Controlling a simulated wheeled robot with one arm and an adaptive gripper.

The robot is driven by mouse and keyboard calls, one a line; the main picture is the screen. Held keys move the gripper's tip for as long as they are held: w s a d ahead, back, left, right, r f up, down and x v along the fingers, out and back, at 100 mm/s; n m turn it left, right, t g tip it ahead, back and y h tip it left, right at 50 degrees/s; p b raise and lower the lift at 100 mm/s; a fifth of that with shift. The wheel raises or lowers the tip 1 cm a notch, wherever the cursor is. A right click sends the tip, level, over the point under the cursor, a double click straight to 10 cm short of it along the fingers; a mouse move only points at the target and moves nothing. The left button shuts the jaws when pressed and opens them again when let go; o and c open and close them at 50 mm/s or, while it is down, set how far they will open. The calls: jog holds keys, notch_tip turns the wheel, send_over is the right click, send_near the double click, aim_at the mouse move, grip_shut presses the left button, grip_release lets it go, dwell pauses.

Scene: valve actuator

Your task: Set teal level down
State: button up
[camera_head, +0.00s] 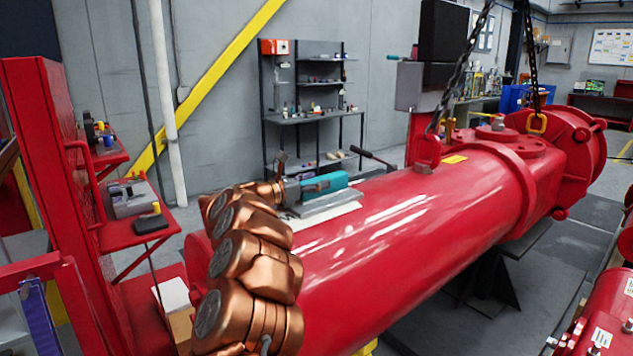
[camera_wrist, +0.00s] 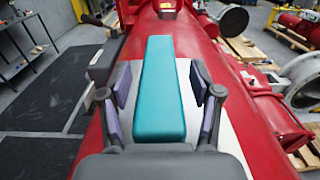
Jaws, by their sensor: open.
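The teal level (camera_head: 322,184) lies lengthwise on top of the big red cylinder (camera_head: 400,225), over a white sheet (camera_head: 325,218). In the wrist view the level (camera_wrist: 160,88) runs straight away from me, and the white sheet (camera_wrist: 226,128) shows on both sides of it. My gripper (camera_wrist: 160,98) is open, with one finger on each side of the level. A gap shows between each finger and the level's sides.
Chains (camera_head: 462,65) hang to the cylinder's lugs at the right. A dark lever (camera_head: 372,158) stands behind the level. Red shelves (camera_head: 135,232) with tools stand at the left. A grey shelf unit (camera_head: 308,90) is against the back wall.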

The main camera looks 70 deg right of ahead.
jog(key=b+v, duration=0.3)
jog(key=v, duration=0.8)
jog(key=shift+w+a+b, duration=0.2)
jog(key=shift+a+b, duration=0.15)
